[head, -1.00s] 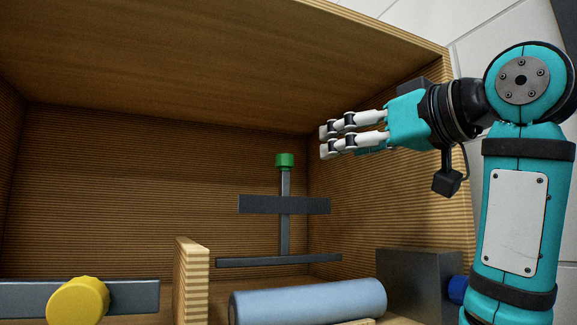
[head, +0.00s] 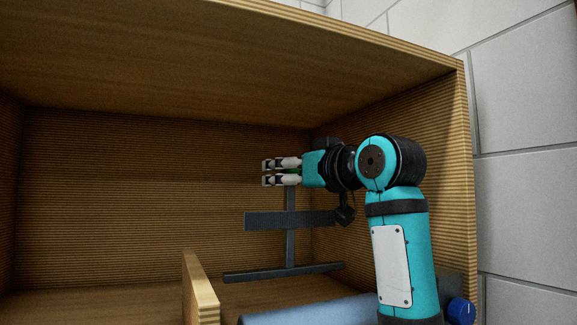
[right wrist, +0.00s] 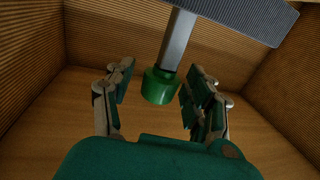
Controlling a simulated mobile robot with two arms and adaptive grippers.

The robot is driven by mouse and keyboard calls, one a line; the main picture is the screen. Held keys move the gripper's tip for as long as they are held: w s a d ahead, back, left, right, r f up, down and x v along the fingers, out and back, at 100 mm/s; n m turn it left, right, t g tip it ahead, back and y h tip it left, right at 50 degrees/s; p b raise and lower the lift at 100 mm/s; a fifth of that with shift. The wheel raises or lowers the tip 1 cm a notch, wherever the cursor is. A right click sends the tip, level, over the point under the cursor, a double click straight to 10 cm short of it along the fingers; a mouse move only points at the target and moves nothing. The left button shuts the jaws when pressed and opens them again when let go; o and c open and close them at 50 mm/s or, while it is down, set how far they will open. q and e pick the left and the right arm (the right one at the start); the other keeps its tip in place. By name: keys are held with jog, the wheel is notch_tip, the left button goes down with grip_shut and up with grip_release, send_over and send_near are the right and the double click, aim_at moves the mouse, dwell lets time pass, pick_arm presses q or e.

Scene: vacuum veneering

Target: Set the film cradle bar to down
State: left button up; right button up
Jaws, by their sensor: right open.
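The film cradle bar is a dark grey upright (head: 290,240) with a crossbar (head: 290,220), inside a wooden box. Its green knob, at the top of the upright, is mostly hidden by my right gripper (head: 268,173) in the head view. In the right wrist view the green knob (right wrist: 158,86) hangs from the grey rod (right wrist: 177,42). It sits between the two open fingers of my right gripper (right wrist: 160,80), with a visible gap on both sides. My left gripper is not in view.
A blue-grey roll (head: 300,312) lies in front of the bar. A wooden divider (head: 200,290) stands left of it, and a blue knob (head: 461,310) is at lower right. The box's right wall (head: 435,115) and ceiling (head: 230,60) enclose my right arm. The left interior is clear.

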jog(key=c, duration=1)
jog(key=shift+w, duration=0.1)
grip_shut()
